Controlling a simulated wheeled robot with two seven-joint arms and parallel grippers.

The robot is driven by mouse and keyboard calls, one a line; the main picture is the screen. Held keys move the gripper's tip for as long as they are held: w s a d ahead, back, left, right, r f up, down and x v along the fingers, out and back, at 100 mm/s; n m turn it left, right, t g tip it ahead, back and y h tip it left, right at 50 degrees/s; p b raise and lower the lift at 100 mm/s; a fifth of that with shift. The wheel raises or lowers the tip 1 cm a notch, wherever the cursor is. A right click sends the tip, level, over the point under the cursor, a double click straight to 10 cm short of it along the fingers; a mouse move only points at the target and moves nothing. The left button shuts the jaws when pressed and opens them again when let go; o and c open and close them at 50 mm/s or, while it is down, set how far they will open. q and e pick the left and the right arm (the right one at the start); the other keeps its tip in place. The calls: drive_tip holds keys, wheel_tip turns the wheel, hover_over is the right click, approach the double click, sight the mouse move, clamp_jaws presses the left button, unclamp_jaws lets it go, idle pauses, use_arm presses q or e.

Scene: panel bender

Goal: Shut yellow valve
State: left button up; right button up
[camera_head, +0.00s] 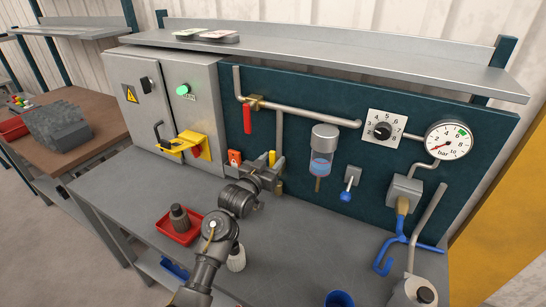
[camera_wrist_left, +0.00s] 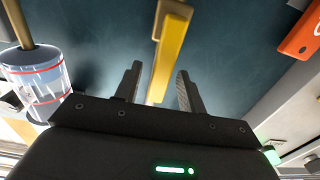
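The yellow valve's lever (camera_head: 272,158) hangs at the lower end of a vertical pipe on the dark panel, mostly hidden behind my left gripper (camera_head: 270,174) in the head view. In the left wrist view the yellow lever (camera_wrist_left: 172,45) is a long flat bar reaching down between the fingers of my left gripper (camera_wrist_left: 158,88). The fingers are open, one on each side of the bar, with a gap visible on both sides. My right gripper is not in view.
A red lever (camera_head: 247,118) hangs on the upper pipe. A filter bowl (camera_head: 323,150) is right of my gripper, and an orange tag (camera_head: 234,158) is left. A red tray (camera_head: 180,226) and a blue cup (camera_head: 339,299) are on the bench (camera_head: 290,240). A pressure gauge (camera_head: 448,139) is far right.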

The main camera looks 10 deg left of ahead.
use_arm(q)
drive_tip(key=shift+w+d, duration=0.1)
drive_tip(key=shift+w, duration=0.3)
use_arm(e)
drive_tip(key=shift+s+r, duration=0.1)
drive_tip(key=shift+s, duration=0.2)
use_arm(q)
clamp_jaws()
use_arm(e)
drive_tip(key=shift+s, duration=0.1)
